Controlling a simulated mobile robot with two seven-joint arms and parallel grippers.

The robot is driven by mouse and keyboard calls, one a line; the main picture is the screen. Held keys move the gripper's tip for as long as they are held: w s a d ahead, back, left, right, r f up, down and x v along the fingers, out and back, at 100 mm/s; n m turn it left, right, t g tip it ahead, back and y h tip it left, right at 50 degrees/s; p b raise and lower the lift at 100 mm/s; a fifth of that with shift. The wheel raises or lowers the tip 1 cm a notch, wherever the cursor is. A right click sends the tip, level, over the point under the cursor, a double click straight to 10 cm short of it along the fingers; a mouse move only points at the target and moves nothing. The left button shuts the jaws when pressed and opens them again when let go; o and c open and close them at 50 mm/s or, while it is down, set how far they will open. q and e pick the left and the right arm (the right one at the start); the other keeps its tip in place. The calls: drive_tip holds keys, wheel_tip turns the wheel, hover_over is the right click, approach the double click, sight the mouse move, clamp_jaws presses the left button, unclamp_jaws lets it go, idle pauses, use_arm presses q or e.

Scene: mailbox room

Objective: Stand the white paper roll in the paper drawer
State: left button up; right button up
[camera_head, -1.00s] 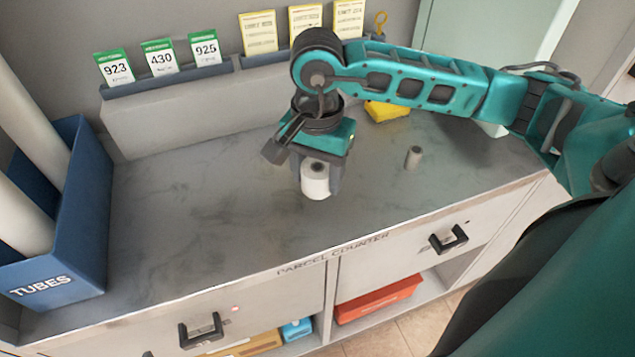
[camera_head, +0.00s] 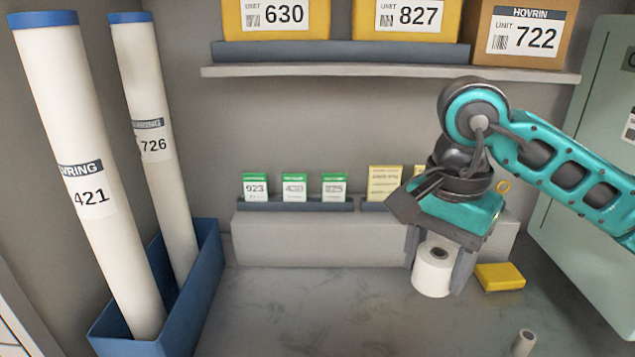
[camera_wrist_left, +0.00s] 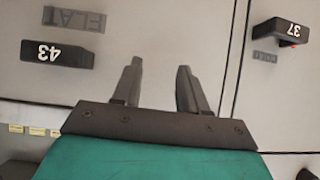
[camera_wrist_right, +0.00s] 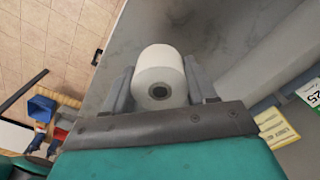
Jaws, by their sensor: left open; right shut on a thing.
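The white paper roll (camera_head: 433,271) is upright between the fingers of my right gripper (camera_head: 440,262), above the grey counter. My right gripper is shut on it. In the right wrist view the roll (camera_wrist_right: 160,78) shows its dark core end between the fingers. My left gripper (camera_wrist_left: 160,85) is open and empty, in front of grey panels with tags 43 and 37; it is outside the head view. I cannot make out the paper drawer in any current view.
A blue bin (camera_head: 208,285) with tall white tubes stands at the left. A yellow block (camera_head: 499,277) and a small grey cylinder (camera_head: 524,343) are on the counter at the right. Card holders line the grey ledge (camera_head: 300,238) behind. A shelf (camera_head: 390,70) with boxes is above. The middle counter is clear.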

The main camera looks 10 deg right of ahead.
drive_tip(key=shift+w+a+f+n, duration=0.35)
drive_tip(key=shift+f+n, duration=0.05)
drive_tip(key=shift+n, duration=0.3)
use_arm(q)
drive_tip(key=shift+s+a+r+p, duration=0.15)
drive_tip(key=shift+a+r+p, duration=0.05)
drive_tip(key=shift+r+p, duration=1.05)
use_arm(e)
drive_tip(key=w+a+f+n, duration=0.3)
drive_tip(key=f+n, duration=0.4)
drive_tip(key=n, duration=0.3)
drive_tip(key=shift+w+a, duration=0.2)
drive_tip(key=shift+w, duration=0.1)
